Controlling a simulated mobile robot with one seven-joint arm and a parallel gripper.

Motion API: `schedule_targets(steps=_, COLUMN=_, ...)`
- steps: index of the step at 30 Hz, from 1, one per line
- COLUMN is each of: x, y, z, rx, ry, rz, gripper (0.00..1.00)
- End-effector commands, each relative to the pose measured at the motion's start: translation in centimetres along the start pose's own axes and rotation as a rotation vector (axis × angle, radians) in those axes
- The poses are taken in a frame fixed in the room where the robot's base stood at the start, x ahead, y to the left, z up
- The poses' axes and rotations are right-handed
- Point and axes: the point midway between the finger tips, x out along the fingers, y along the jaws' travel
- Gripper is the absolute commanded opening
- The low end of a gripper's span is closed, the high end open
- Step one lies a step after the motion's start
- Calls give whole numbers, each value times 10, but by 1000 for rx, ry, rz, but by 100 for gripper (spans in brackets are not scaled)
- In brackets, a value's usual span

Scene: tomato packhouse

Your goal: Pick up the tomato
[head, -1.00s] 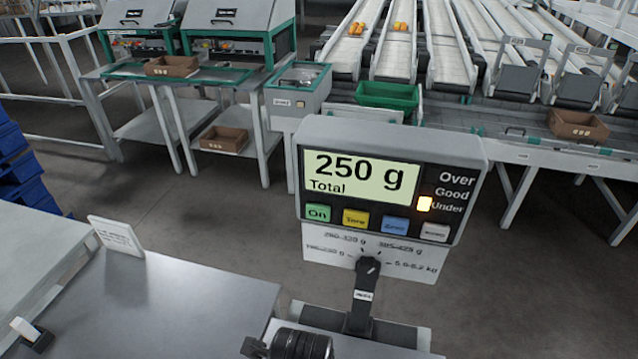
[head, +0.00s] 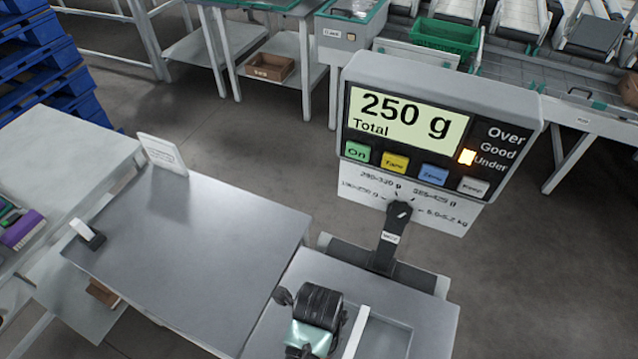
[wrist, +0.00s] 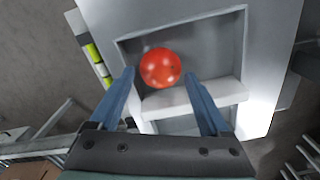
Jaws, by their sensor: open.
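A round red tomato (wrist: 161,68) rests in a shallow grey recess (wrist: 215,35) in the wrist view. In the head view, my dark and teal wrist hangs over the scale's platform (head: 395,340) at the bottom. The tomato and fingertips are not visible there.
The scale's display (head: 410,125) stands behind the platform, reading 250 g with an orange light beside "Under". A bare grey table (head: 200,230) lies to the left, with a small white sign (head: 163,155) at its back edge. Blue stacked pallets (head: 45,75) stand far left.

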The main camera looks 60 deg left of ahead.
Motion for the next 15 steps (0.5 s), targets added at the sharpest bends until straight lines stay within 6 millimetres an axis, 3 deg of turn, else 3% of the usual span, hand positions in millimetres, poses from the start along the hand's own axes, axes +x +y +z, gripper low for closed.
schedule_targets(steps=6, x=29, y=0, z=-1, rx=-1, ry=1, rz=2, gripper=80)
schedule_targets(steps=14, x=31, y=0, z=-1, rx=0, ry=0, rz=-1, gripper=80)
schedule_targets(steps=15, x=31, y=0, z=-1, rx=0, ry=0, rz=-1, gripper=77)
